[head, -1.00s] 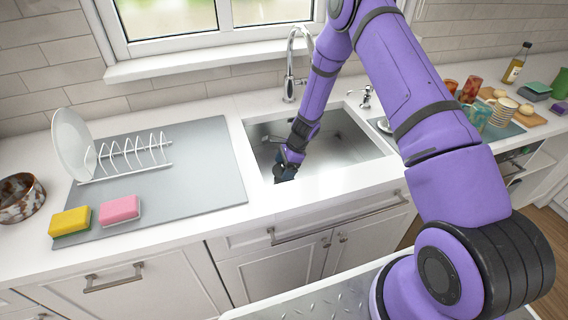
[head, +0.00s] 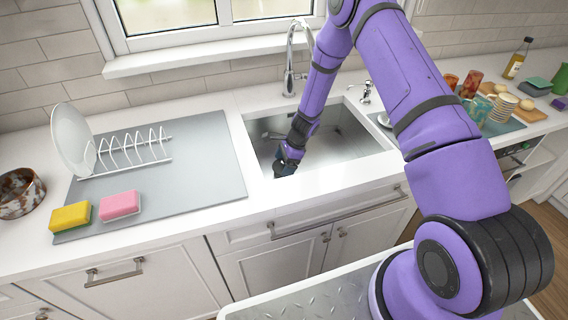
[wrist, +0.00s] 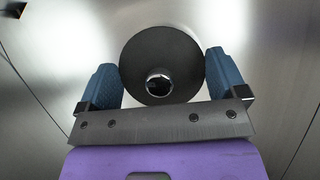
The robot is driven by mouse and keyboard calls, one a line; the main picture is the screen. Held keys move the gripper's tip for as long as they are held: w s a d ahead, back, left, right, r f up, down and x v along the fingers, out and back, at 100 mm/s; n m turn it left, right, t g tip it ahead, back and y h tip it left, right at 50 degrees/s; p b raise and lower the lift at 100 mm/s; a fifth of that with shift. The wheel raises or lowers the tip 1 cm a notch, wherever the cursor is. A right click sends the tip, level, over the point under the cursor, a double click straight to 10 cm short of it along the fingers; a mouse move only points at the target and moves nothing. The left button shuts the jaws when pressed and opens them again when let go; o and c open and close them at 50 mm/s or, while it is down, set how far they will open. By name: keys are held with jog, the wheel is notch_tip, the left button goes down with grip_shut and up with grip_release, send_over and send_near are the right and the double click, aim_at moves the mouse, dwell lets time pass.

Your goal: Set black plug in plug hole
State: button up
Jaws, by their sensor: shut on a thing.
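The black plug (wrist: 133,62) is a dark round disc with a shiny chrome knob at its middle. In the wrist view it sits between the two blue fingers of my gripper (wrist: 163,75), which is shut on it. In the head view my gripper (head: 286,165) reaches down into the steel sink (head: 345,150), near its front left part. The plug is too small and dark to make out clearly there. I cannot make out the plug hole in either current view, nor the gap between the plug and the sink floor.
The faucet (head: 290,65) stands behind the sink. A grey mat (head: 200,165) with a dish rack (head: 130,155), a yellow sponge (head: 70,217) and a pink sponge (head: 119,205) lies left. Cups (head: 502,106) stand right. The sink walls surround my gripper closely.

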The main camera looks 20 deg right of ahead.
jog(key=shift+f, duration=1.45)
dwell(1.6)
jog(key=o, duration=0.6)
